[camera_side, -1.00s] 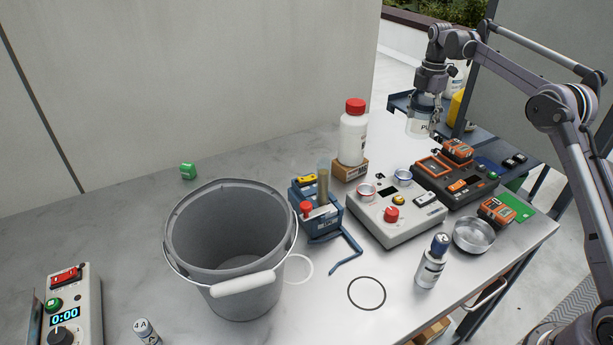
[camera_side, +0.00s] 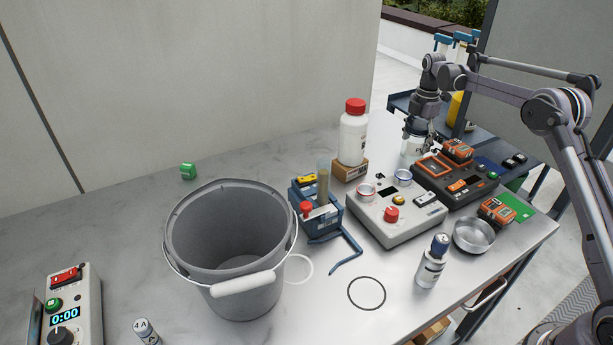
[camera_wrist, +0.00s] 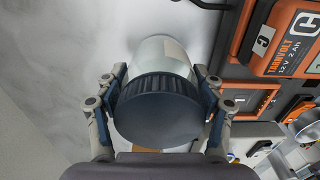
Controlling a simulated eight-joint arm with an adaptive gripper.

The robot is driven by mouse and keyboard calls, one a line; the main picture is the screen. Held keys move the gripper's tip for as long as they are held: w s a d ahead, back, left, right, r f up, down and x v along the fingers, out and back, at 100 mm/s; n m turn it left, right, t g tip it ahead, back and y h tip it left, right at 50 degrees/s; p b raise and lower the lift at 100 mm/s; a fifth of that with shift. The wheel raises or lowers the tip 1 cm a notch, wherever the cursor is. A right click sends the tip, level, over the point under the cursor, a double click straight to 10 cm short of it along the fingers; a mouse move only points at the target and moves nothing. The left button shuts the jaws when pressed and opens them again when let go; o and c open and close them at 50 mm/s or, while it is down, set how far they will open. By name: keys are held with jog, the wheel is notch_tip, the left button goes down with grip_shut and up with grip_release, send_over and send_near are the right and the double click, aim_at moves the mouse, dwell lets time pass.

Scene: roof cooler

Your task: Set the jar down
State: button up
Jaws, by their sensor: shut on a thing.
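The jar (camera_wrist: 166,48) is pale and see-through with a light label and a wide, ribbed dark lid (camera_wrist: 158,108). In the side view the jar (camera_side: 410,147) is upright at the back of the table, left of the orange and black charger. My gripper (camera_side: 420,136) points down over it. In the wrist view the two fingers are shut on opposite sides of the lid. The jar's base is low over the grey tabletop; I cannot tell whether it touches.
The charger (camera_side: 425,182) with orange batteries stands close to the jar's right. A red-capped white bottle (camera_side: 353,138) stands on a small box to its left. A control box (camera_side: 382,225) sits in front. A grey bucket (camera_side: 200,285) stands further left. Some bare tabletop lies around the jar.

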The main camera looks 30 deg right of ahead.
jog(key=o, duration=1.2)
jog(key=shift+f, duration=0.1)
